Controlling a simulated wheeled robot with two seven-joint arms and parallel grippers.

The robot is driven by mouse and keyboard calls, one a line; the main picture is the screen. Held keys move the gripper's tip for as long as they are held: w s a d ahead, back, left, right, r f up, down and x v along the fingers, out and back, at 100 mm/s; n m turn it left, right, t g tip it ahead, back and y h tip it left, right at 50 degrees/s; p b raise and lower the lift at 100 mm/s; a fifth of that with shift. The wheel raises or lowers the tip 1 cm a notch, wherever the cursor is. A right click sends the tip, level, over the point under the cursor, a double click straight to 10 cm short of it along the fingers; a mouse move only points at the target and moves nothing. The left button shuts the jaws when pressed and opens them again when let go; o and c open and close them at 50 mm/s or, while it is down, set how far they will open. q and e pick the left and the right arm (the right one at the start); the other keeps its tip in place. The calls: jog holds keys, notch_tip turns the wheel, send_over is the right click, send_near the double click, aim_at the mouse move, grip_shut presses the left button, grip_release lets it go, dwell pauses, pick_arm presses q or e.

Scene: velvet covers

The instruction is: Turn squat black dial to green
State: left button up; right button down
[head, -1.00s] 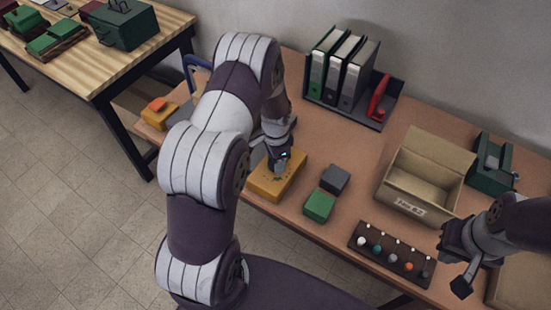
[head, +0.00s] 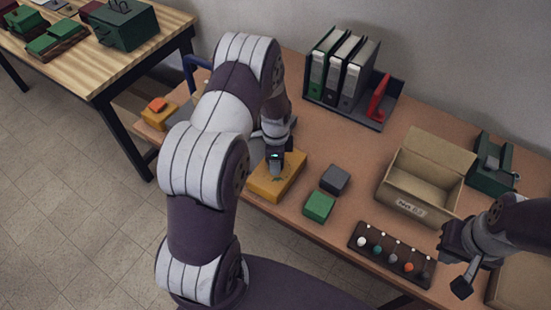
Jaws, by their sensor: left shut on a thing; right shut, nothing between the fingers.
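A yellow-orange box (head: 291,188) sits near the table's front edge, left of centre. My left gripper (head: 275,165) points down onto the top of this box. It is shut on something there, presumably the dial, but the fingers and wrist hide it. My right gripper (head: 462,285) is shut and empty, at the right edge of the table, apart from the box.
A green block (head: 319,206) and a grey block (head: 335,179) lie right of the box. A brown strip with several coloured knobs (head: 376,258), an open cardboard box (head: 418,193) and a rack of binders (head: 345,75) stand further right and behind. An orange-topped yellow box (head: 158,110) is at left.

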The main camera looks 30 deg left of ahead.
pick_arm(q)
jog(key=o, duration=1)
jog(key=shift+o, duration=0.2)
jog(key=shift+r, duration=0.1)
notch_tip(320, 180, up, 13)
jog(key=b, duration=0.1)
jog(key=shift+f+b, duration=0.2)
jog(key=shift+b, duration=0.2)
